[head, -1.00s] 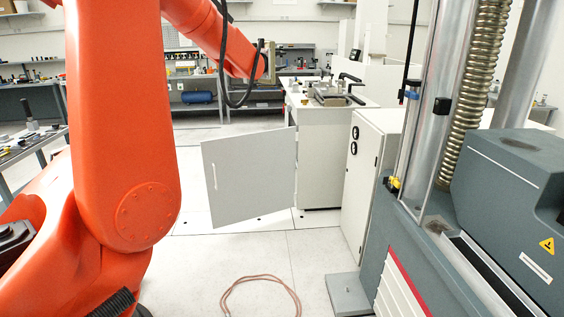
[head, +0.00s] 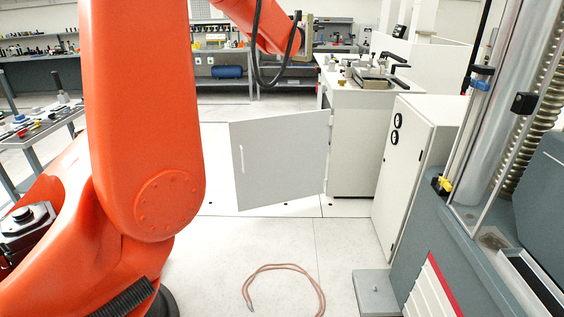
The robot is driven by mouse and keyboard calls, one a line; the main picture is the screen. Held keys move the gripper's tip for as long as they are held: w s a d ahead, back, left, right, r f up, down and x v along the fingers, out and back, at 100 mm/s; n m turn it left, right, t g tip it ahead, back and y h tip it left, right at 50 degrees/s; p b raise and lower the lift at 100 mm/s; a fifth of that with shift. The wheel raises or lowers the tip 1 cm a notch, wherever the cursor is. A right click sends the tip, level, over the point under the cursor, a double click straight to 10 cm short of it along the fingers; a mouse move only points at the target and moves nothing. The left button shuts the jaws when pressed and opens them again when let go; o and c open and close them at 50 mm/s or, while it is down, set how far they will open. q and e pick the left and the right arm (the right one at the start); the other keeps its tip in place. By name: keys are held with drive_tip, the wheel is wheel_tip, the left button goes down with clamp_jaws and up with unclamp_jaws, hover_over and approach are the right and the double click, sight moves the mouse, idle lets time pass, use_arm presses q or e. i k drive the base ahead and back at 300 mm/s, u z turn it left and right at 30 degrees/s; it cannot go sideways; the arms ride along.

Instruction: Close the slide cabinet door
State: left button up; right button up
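The cabinet door (head: 280,160) is a flat light-grey panel with a white vertical handle (head: 241,163) near its left edge. It stands swung wide open to the left, hinged at the front edge of a white cabinet (head: 358,140). Fixtures and black clamps sit on the cabinet top. Neither of my grippers shows in the head view, so their state is hidden.
A large orange robot arm (head: 145,110) fills the left and reaches over toward the cabinet. A white control box (head: 415,160) and a grey testing machine (head: 455,240) stand at right. A reddish hose (head: 285,268) lies on the floor.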

sight(280, 159)
drive_tip(key=i, duration=1.5)
drive_tip(key=z, duration=0.1)
